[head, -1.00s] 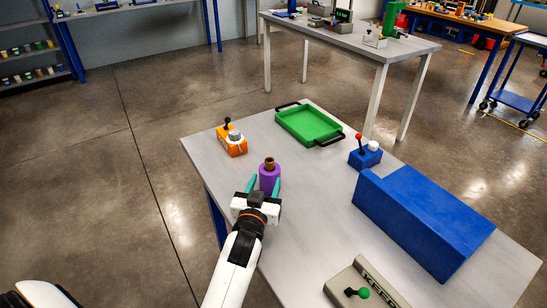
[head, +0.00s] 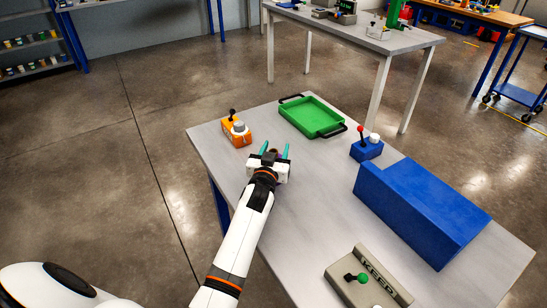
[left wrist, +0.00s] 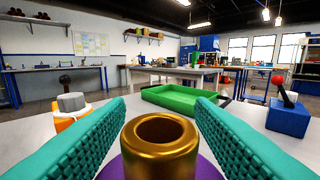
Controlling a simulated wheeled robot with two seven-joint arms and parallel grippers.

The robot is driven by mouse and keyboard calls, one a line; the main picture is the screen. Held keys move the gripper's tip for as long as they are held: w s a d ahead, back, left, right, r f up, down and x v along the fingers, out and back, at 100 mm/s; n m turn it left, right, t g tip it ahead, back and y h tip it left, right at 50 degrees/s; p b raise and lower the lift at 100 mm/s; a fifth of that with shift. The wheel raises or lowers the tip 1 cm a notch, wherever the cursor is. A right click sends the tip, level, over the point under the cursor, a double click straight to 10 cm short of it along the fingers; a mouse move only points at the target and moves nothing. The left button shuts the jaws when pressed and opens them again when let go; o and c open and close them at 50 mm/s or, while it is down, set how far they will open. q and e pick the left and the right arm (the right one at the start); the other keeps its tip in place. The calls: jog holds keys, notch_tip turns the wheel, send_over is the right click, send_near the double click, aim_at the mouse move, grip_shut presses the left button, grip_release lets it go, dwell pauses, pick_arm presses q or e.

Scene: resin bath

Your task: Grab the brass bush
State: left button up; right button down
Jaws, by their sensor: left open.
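The brass bush (left wrist: 160,145) is a short hollow cylinder with a round hole in its top. It stands upright on a purple holder (left wrist: 205,168), which shows only in part below it. In the head view the bush (head: 273,151) is mostly hidden by my left gripper (head: 275,150). That gripper is open, with its teal ribbed fingers on either side of the bush. In the left wrist view a gap shows between the bush and each finger. My right gripper is out of view.
On the grey table (head: 310,215), an orange box with a lever (head: 237,132) and a green tray (head: 312,116) stand beyond the gripper. A blue lever box (head: 366,148), a large blue block (head: 420,210) and a grey KEEP box (head: 368,280) stand to the right.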

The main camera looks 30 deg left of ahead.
pick_arm(q)
grip_shut()
